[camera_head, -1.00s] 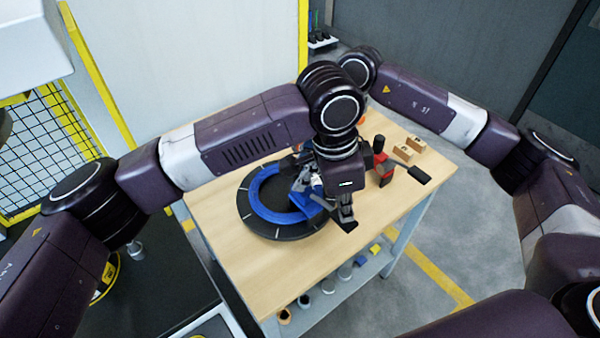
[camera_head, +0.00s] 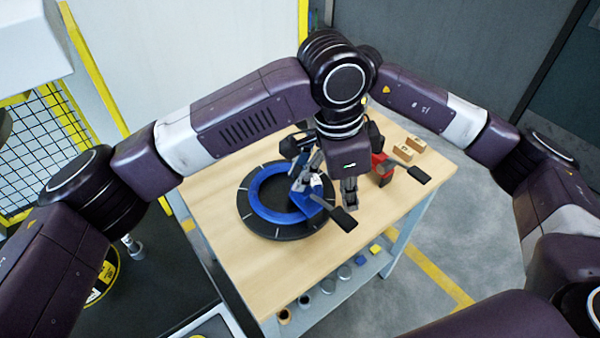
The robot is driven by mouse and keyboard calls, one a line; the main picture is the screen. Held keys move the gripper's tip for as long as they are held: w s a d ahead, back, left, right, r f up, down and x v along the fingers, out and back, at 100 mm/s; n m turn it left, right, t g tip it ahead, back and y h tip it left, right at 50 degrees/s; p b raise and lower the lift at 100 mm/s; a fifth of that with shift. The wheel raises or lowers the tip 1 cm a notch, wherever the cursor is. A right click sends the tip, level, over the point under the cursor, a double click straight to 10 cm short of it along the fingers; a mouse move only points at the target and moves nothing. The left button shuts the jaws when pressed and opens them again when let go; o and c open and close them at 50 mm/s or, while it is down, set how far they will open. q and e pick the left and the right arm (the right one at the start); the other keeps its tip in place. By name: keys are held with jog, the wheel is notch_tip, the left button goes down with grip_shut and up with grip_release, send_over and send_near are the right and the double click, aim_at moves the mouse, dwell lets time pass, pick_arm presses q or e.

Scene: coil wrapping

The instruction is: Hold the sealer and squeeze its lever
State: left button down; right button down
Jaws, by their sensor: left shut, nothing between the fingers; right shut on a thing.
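The sealer (camera_head: 317,202) is a blue and grey tool over the front right part of the blue coil (camera_head: 258,205). Its lever ends in a black grip (camera_head: 344,219) that points toward the front right. My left gripper (camera_head: 350,203) points down just above and beside that grip, shut and empty; I cannot tell whether it touches the lever. My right gripper (camera_head: 303,176) is shut on the sealer from behind. It is partly hidden by my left arm, so its exact hold is unclear.
The coil lies on a black round turntable (camera_head: 247,219) on the wooden table (camera_head: 255,262). A red tool (camera_head: 380,170) with a black handle stands right of my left gripper, near small wooden blocks (camera_head: 410,150). The front of the tabletop is clear.

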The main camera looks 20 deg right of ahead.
pick_arm(q)
jog(key=shift+r, duration=0.75)
pick_arm(e)
jog(key=shift+s+d+f, duration=0.1)
jog(key=shift+s+f, duration=0.1)
jog(key=shift+f, duration=0.2)
jog(key=c, duration=2.1)
grip_release()
pick_arm(q)
jog(key=shift+w, duration=0.1)
pick_arm(e)
jog(key=o, duration=0.5)
jog(key=shift+w, duration=0.15)
jog(key=shift+w+r, duration=0.1)
jog(key=shift+r, duration=0.15)
